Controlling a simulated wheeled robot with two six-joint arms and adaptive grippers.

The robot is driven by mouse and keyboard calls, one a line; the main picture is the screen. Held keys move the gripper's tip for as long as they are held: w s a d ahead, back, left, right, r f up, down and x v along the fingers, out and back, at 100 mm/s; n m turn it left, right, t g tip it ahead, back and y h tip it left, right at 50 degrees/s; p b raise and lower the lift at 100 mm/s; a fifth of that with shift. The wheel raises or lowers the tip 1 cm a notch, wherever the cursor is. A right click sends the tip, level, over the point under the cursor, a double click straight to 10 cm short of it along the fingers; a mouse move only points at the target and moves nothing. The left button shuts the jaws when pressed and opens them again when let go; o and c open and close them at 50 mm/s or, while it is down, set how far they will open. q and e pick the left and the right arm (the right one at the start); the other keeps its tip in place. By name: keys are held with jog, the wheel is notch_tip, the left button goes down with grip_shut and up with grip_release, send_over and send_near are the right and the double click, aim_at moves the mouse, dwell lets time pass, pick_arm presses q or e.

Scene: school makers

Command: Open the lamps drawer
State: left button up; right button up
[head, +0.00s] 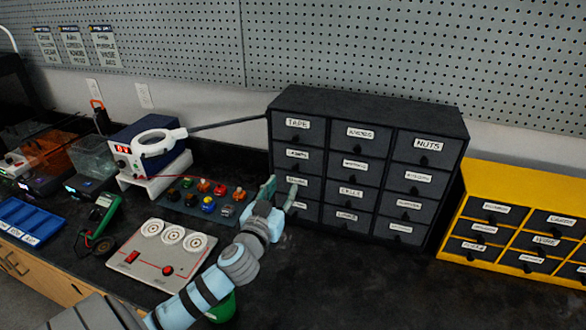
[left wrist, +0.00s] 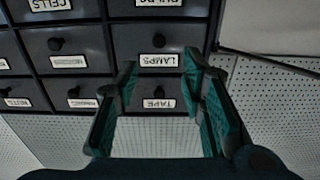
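The lamps drawer (left wrist: 136,44) is in the left column of a dark drawer cabinet (head: 367,106). It is shut, with a white LAMPS label (left wrist: 158,60) that appears upside down in the left wrist view and a small dark knob (left wrist: 158,41). In the head view its label (head: 297,154) is second from the top, below TAPE. My left gripper (head: 281,188) is open and empty in front of the left column. In the left wrist view its fingers (left wrist: 160,68) stand on either side of the LAMPS label, the knob showing between and beyond the tips. My right gripper is out of view.
A yellow drawer unit (head: 450,217) stands to the right. A magnifier lamp (head: 158,142), a mat of colored buttons (head: 190,213) and a grey panel with dials (head: 143,262) lie left. A green container (head: 222,307) is below my left arm. The counter before the cabinet is clear.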

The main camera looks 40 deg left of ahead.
aim_at(295, 169)
pick_arm(q)
jog(key=x, duration=0.9)
jog(key=shift+w+f, duration=0.2)
jog(key=shift+s+r, duration=0.1)
jog(key=shift+s, duration=0.1)
jog(key=shift+w, duration=0.1)
grip_shut()
jog(key=shift+d, duration=0.1)
